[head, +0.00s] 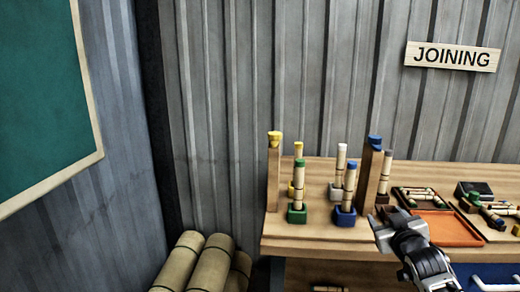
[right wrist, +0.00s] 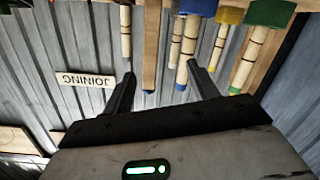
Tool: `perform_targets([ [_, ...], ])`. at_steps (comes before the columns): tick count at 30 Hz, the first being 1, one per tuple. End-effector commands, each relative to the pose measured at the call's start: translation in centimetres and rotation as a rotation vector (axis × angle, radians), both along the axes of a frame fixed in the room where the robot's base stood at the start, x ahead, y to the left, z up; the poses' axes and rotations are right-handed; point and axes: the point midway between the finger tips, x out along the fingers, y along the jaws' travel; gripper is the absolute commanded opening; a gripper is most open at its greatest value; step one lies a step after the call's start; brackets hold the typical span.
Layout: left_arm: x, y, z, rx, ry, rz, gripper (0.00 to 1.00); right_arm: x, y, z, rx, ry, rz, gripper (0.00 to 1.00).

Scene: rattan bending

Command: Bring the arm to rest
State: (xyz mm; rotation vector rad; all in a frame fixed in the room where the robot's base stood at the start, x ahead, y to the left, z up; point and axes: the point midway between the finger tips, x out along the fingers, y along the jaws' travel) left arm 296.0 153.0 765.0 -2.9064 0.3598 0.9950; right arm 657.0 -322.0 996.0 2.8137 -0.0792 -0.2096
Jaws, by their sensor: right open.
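My right gripper (head: 384,224) is over the front of the wooden workbench (head: 290,235), just left of an orange tray (head: 447,228). In the right wrist view its two fingers (right wrist: 162,80) stand wide apart with nothing gripped between them. Upright rattan pieces stand in small bases left of it: one in a green base (head: 297,214), one in a blue base (head: 345,215), with others in yellow and white bases behind. The right wrist view shows the pieces upside down beyond the fingers. My left gripper is not in view.
Wooden posts with a yellow top (head: 275,139) and a blue top (head: 375,142) stand on the bench. A dark tray (head: 421,207) holds rattan pieces. Rolled bundles (head: 210,265) stand at lower left. A JOINING sign (head: 452,57) hangs on the corrugated wall.

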Motion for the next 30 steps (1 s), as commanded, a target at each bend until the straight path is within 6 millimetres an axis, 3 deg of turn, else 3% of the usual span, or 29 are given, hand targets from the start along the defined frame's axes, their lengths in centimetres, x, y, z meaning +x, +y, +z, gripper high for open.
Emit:
perform_targets([
  [1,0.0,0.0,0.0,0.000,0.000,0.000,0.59,-1.3,1.0,-2.1,0.004,0.027,0.016,0.59],
  [5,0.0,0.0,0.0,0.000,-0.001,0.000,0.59,-4.9,3.7,-7.1,0.025,0.099,0.057,0.59],
  [8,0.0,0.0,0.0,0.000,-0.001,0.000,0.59,-9.0,6.1,-11.5,0.050,0.170,0.093,0.59],
  [12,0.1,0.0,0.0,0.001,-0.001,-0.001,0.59,-16.8,10.0,-17.3,0.110,0.287,0.142,0.59],
  [15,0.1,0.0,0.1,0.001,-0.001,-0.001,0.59,-23.0,12.5,-20.3,0.163,0.370,0.168,0.59],
  [18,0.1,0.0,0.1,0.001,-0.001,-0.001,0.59,-28.5,14.5,-22.0,0.214,0.442,0.182,0.59],
  [22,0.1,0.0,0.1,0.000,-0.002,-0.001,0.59,-33.6,16.2,-22.9,0.264,0.509,0.186,0.59],
  [25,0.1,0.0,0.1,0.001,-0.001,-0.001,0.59,-35.5,16.8,-23.0,0.285,0.534,0.186,0.59],
  [30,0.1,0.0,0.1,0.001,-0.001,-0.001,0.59,-36.1,17.0,-23.1,0.292,0.543,0.186,0.59],
])
